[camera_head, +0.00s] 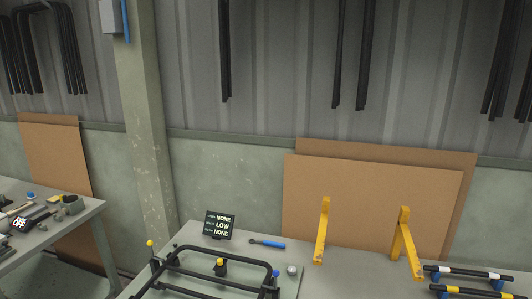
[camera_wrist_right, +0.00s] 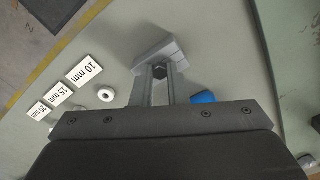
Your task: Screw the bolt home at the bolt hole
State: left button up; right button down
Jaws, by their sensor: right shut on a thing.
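In the right wrist view my right gripper (camera_wrist_right: 160,82) is shut on a dark bolt (camera_wrist_right: 160,71). The bolt's dark, six-sided end shows between the two grey fingers; the rest of it is hidden. I cannot make out the bolt hole in either view. Neither gripper shows in the head view, and my left gripper is not in view.
The head view shows a dark display (camera_head: 219,225), a blue-handled tool (camera_head: 268,244), yellow brackets (camera_head: 321,232) and banded bars (camera_head: 478,273).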

jog(key=shift+r+p, duration=0.2)
jog(key=shift+p, duration=0.35)
dwell(1.4)
jog(key=shift+r, duration=0.1)
jog(key=shift+r, duration=2.6)
